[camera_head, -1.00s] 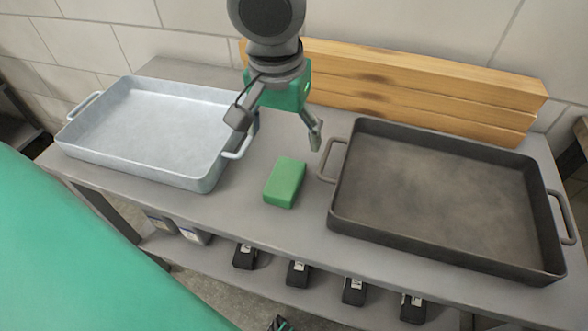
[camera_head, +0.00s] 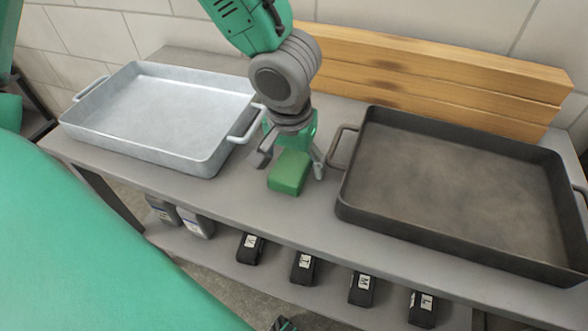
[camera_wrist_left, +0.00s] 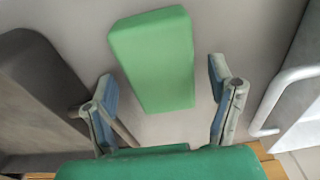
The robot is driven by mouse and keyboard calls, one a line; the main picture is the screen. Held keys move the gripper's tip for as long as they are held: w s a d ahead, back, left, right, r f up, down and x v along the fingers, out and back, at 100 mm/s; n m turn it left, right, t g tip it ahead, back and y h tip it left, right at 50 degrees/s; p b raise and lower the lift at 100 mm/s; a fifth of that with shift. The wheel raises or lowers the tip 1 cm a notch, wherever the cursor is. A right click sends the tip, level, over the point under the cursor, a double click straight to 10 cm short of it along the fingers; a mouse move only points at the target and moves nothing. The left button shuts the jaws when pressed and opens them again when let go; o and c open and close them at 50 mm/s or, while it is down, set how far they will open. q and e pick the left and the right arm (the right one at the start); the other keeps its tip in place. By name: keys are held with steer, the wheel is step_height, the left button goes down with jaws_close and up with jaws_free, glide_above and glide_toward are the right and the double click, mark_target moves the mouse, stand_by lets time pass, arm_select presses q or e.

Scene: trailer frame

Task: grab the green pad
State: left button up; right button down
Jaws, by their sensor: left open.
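The green pad (camera_head: 288,174) lies on the grey table between the two trays. My left gripper (camera_head: 291,172) is open just behind and above it, with one finger towards each side of the pad. In the left wrist view the pad (camera_wrist_left: 155,60) lies ahead of the open gripper (camera_wrist_left: 164,75). Its near end reaches in between the two fingertips, with a gap on both sides. I cannot tell the exact height of the fingers above the table. The right gripper is not in view.
A light metal tray (camera_head: 150,67) stands to the left and a dark tray (camera_head: 450,248) to the right; their handles flank the gripper closely. Wooden beams (camera_head: 430,80) lie at the back. Several black labelled items (camera_head: 303,267) sit on the lower shelf. The table front is clear.

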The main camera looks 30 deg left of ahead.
arm_select(q)
steer(key=shift+a, duration=0.15)
steer(key=c, duration=1.2)
steer(key=shift+c, duration=0.2)
